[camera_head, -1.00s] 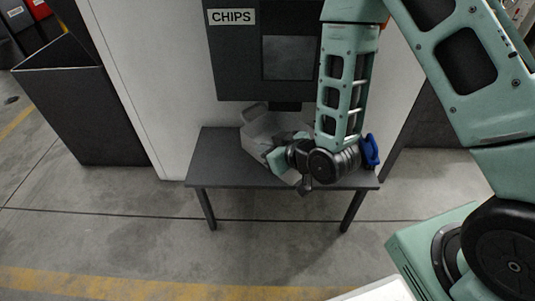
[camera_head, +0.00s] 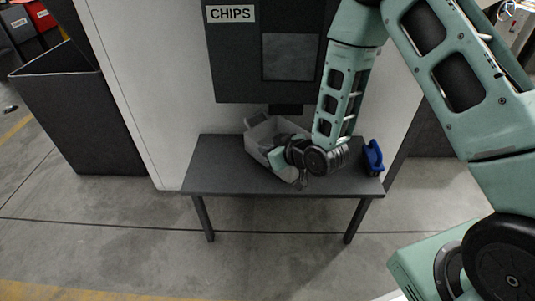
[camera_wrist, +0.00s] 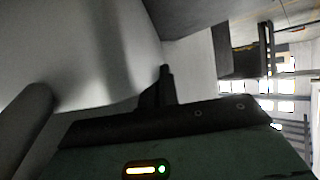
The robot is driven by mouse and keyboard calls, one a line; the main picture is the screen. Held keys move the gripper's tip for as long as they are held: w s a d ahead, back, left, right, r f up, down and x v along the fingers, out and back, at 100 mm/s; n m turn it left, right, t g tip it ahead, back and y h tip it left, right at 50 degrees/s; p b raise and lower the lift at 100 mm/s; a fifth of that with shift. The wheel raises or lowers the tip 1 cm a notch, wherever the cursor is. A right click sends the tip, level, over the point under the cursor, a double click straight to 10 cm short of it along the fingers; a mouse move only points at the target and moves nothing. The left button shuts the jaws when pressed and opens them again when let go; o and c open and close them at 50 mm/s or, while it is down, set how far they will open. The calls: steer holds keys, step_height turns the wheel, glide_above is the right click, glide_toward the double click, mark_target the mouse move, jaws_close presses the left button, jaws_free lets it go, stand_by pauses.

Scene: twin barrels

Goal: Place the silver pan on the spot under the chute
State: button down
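The silver pan (camera_head: 258,142), a grey open-topped bin, is on the dark bench below the chute (camera_head: 286,109), a short black outlet under the CHIPS machine. My gripper (camera_head: 279,158) is at the pan's front right side, and my wrist hides part of the pan. In the wrist view a large grey surface, apparently the pan (camera_wrist: 75,50), fills the left, close to my gripper's dark finger (camera_wrist: 165,92). The fingertips' grip is hidden, so I cannot tell whether they are closed on the pan. The spot under the chute is hidden.
A blue-handled brush (camera_head: 373,157) stands on the right end of the bench (camera_head: 220,165). The black CHIPS machine (camera_head: 231,60) hangs above the bench's back. A dark open bin (camera_head: 75,115) stands on the floor at left. The bench's left end is bare.

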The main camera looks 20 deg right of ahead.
steer(key=shift+w+f, duration=0.25)
steer(key=shift+f, duration=0.15)
steer(key=shift+r, duration=0.1)
steer(key=c, duration=1.7)
jaws_free()
